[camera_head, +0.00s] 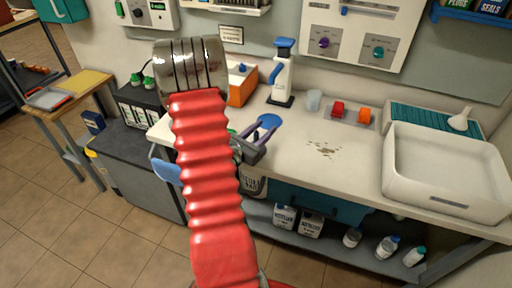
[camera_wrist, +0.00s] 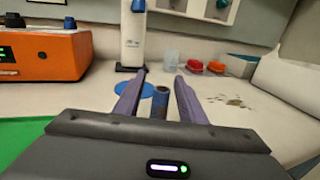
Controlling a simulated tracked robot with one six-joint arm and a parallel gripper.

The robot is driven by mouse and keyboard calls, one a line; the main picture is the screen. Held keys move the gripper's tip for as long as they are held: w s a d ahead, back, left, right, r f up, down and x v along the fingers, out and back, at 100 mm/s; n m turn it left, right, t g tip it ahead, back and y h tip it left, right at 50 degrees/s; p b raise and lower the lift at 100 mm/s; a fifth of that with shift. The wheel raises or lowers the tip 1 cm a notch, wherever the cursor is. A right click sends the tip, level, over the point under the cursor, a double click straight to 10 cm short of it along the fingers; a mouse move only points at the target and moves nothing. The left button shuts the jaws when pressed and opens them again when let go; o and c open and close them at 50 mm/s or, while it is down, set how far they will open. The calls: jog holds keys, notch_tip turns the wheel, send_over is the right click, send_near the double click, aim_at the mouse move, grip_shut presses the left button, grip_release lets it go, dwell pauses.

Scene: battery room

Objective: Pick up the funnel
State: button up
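A white funnel (camera_head: 458,122) lies on the teal ribbed mat (camera_head: 425,117) at the right of the counter, behind the sink. It is not visible in the wrist view. My gripper (camera_head: 265,130) is over the left part of the counter, well to the left of the funnel. In the wrist view, my gripper (camera_wrist: 161,73) has its two purple fingers apart. A small blue cylinder with a dark top (camera_wrist: 160,98) shows between the fingers; I cannot tell whether they touch it.
A blue disc (camera_head: 269,121) lies near my gripper. A white and blue device (camera_head: 283,75) and an orange box (camera_head: 241,86) stand behind. A cup (camera_head: 314,100), red and orange pieces (camera_head: 338,110) and a white sink (camera_head: 440,185) stand rightward. A brown stain (camera_head: 322,150) marks otherwise clear counter.

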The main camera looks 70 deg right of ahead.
dwell(0.5)
grip_shut()
dwell(0.4)
